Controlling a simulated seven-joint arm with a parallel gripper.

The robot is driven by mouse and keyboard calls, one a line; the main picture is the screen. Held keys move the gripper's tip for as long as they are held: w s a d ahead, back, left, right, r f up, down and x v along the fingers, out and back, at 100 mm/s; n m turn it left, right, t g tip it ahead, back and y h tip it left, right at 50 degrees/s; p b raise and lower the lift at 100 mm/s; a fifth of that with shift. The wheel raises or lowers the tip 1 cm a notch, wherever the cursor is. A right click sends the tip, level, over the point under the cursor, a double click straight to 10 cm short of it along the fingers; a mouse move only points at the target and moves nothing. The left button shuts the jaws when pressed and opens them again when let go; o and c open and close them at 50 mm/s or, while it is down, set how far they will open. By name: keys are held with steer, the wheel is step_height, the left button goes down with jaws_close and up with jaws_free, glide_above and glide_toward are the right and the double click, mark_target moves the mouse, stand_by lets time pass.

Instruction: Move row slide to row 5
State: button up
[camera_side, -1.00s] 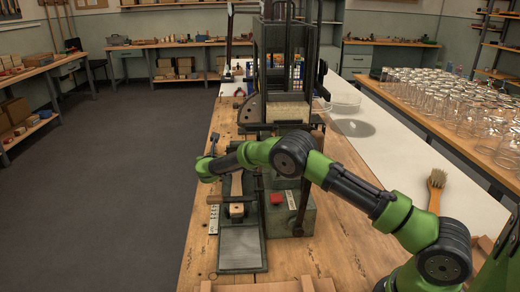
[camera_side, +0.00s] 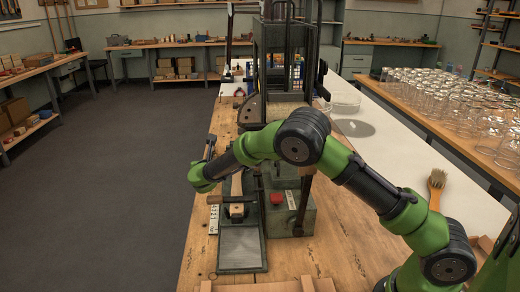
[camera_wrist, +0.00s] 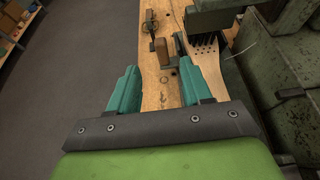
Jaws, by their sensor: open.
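The tufting machine (camera_side: 285,75) stands on the wooden bench. On its low front carriage a wooden block (camera_side: 237,210) sits beside a pale strip with marks (camera_side: 213,219), which may belong to the row slide. I cannot read a row number. My gripper (camera_side: 210,147) is at the left of the machine, above the bench's left side, partly hidden behind my wrist. In the wrist view my gripper (camera_wrist: 162,82) has two teal fingers spread apart with nothing between them. Beyond the fingertips are a small wooden piece (camera_wrist: 163,53) and a plate with holes (camera_wrist: 206,58).
A red button (camera_side: 277,198) is on the machine's base, with a dark upright lever (camera_side: 303,205) to its right. A brush (camera_side: 436,188) lies at the right, and several glass jars (camera_side: 450,95) stand on the right bench. The floor left of the bench is clear.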

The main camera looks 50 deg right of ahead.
steer(key=v, duration=0.6)
steer(key=shift+s, duration=0.15)
